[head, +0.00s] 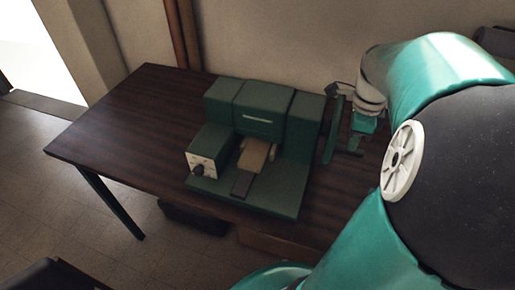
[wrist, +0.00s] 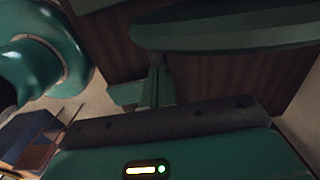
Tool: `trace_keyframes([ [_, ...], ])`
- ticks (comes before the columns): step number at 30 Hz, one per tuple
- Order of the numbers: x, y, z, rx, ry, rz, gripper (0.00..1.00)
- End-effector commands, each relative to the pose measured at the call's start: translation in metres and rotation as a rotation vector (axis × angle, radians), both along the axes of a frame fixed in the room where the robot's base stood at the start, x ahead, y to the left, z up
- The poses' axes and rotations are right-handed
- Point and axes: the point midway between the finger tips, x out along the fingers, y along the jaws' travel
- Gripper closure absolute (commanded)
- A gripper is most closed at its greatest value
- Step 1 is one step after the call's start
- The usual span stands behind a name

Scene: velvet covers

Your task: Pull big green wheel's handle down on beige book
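A green machine (head: 255,110) stands on the wooden table. A beige book (head: 257,154) lies on its front platform. The big green wheel (head: 335,130) is at the machine's right side, seen nearly edge-on; it also crosses the top of the wrist view (wrist: 235,32). Its handle seems to stick out from the wheel toward my gripper, but is small and dark. My gripper (head: 357,140) is just right of the wheel, close to the handle. In the wrist view, teal finger parts (wrist: 130,95) show beside a thin upright piece; I cannot tell whether they touch it or how wide they are.
The dark wooden table (head: 120,120) has clear room on its left. A control box with a dial (head: 200,165) is at the machine's left front. The wall with brown pipes (head: 183,35) is behind. A dark box (head: 195,217) is under the table.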

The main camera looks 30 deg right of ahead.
Motion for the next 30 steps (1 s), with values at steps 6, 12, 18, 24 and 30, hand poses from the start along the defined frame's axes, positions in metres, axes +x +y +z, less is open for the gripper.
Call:
trace_keyframes([
  [6, 0.0, 0.0, 0.0, 0.0, 0.0, 0.0, 1.0],
  [12, 0.0, 0.0, -0.009, 0.0, 0.001, 0.0, 1.0],
  [18, 0.0, 0.001, -0.013, 0.0, 0.0, 0.0, 1.0],
  [24, 0.0, 0.001, -0.013, 0.0, 0.0, 0.0, 1.0],
  [30, 0.0, 0.0, -0.022, 0.002, 0.001, -0.001, 1.0],
])
